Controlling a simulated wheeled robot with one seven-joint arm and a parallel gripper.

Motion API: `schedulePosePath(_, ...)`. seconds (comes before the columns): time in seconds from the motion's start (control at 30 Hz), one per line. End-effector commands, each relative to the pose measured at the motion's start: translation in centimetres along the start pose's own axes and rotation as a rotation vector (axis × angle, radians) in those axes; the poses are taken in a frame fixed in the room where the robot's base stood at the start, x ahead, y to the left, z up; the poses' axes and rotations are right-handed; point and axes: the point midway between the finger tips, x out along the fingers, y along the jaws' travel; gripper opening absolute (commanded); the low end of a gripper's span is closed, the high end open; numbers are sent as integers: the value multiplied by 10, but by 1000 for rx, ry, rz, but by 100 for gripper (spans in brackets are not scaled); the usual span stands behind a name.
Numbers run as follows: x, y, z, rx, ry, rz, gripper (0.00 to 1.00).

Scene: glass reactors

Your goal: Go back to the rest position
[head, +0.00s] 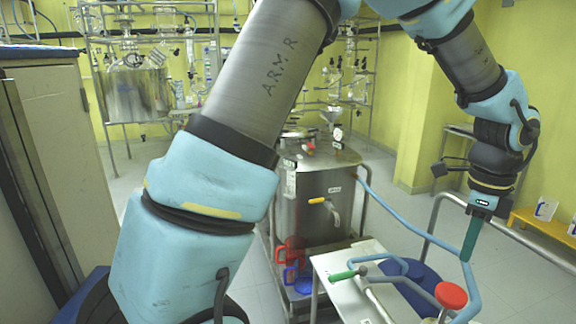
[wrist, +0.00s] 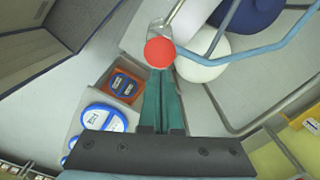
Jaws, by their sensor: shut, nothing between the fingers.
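My gripper (head: 467,258) hangs at the right of the head view, pointing down, its teal fingers together with nothing between them. In the wrist view my gripper (wrist: 161,74) shows its two fingers side by side. Just beyond their tips in that view is a round red cap (wrist: 159,52). The red cap (head: 450,296) also shows in the head view, below the fingertips; I cannot tell the exact gap. My arm crosses the middle and top of the head view and hides part of the room.
A steel reactor vessel (head: 313,205) stands at the centre. A blue hose (head: 400,215) runs close to my gripper. A white table (head: 345,264) with a green-handled valve (head: 343,276) is in front. A metal rail (head: 525,238) and yellow bench (head: 548,222) are at right. A cabinet (head: 60,150) stands at left.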

Motion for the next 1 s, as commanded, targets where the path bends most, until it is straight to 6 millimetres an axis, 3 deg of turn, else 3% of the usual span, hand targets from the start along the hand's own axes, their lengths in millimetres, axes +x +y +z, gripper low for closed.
schedulePosePath(0.07,2,0,10,-36,-3,-1,0)
schedulePosePath(0.17,8,3,45,-178,-7,-6,0)
schedulePosePath(0.27,18,14,105,-438,-12,-18,0)
schedulePosePath(0.4,32,52,199,-913,-9,-46,0)
schedulePosePath(0.5,43,93,258,-1275,1,-69,0)
schedulePosePath(0.6,52,139,304,-1623,20,-96,0)
schedulePosePath(0.7,60,180,332,-1915,42,-123,0)
schedulePosePath(0.8,65,210,347,-2122,62,-142,0)
schedulePosePath(1.0,68,229,354,-2264,79,-156,0)
